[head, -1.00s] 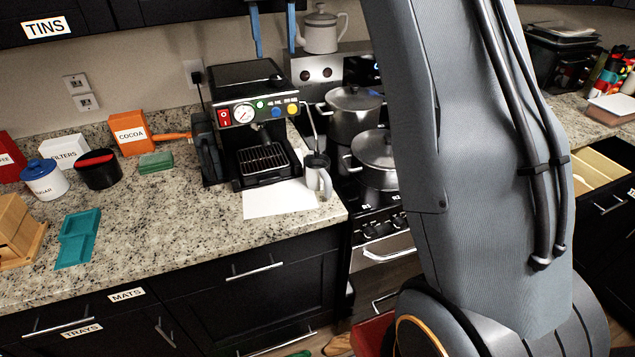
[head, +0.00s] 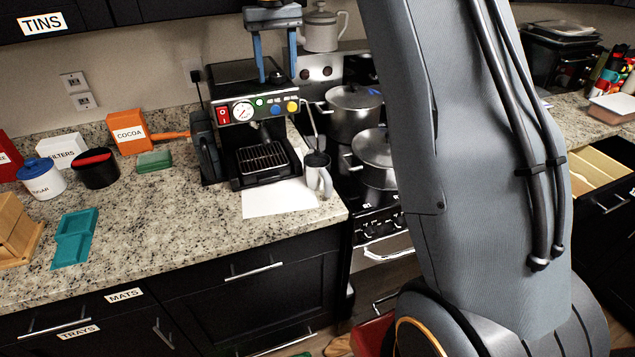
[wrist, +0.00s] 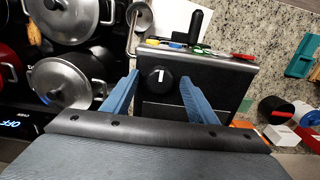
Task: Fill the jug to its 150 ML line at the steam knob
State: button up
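The espresso machine (head: 250,85) stands on the counter, with a gauge and coloured buttons on its front. A grey jug (head: 318,178) with a handle stands at its right front corner beside the steam wand (head: 312,117); its level and line cannot be read. The jug also shows at the top of the wrist view (wrist: 140,16). My gripper (head: 279,77) is open and empty above the machine's top, fingers pointing down. In the wrist view, a black round knob (wrist: 159,76) with a white mark shows between the fingers, apart from both.
Pots (head: 352,112) stand on the stove to the right of the machine. A cocoa box (head: 130,133), sugar jar (head: 41,180), black bowl (head: 96,170) and teal tray (head: 75,238) stand left.

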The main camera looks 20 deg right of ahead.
jog(key=c, duration=0.8)
jog(key=n+p, duration=0.1)
jog(key=n, duration=0.3)
jog(key=shift+c, duration=0.2)
dwell(4.8)
jog(key=shift+m, duration=0.9)
dwell(0.9)
